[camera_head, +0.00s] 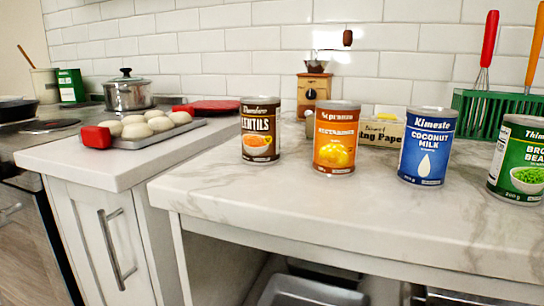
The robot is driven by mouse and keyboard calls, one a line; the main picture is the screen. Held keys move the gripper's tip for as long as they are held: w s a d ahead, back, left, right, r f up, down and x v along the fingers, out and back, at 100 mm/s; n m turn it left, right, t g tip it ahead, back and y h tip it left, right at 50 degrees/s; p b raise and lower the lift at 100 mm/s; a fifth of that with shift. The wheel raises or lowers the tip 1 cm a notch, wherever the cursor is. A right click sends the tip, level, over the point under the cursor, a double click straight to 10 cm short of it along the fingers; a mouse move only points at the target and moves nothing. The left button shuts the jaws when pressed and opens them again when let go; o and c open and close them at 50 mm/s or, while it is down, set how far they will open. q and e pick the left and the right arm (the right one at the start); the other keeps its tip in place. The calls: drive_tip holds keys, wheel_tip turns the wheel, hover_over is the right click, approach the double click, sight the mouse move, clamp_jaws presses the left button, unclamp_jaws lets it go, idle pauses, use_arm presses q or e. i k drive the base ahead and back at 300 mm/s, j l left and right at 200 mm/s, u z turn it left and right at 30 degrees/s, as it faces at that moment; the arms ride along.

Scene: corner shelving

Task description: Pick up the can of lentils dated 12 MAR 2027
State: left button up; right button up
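A dark brown can labelled "LENTILS" (260,130) stands upright on the marble counter (370,217), near its left end. Its label shows a bowl picture and faces me. No date can be read on it from here. To its right stand an orange can with a fruit picture (336,138), a blue coconut milk can (427,146) and a green can labelled with beans (519,160), cut by the right edge. Neither of my grippers is in view.
A coffee grinder (314,86) and a baking paper box (376,132) stand behind the cans. A green utensil rack (493,115) is at the back right. A tray of buns (150,137) and a steel pot (128,94) are left. The counter's front strip is clear.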

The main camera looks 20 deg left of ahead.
sight(260, 116)
drive_tip(key=l+u, duration=0.25)
drive_tip(key=l, duration=0.45)
drive_tip(key=k+l+u, duration=0.25)
drive_tip(key=l, duration=0.4)
drive_tip(key=i, duration=0.1)
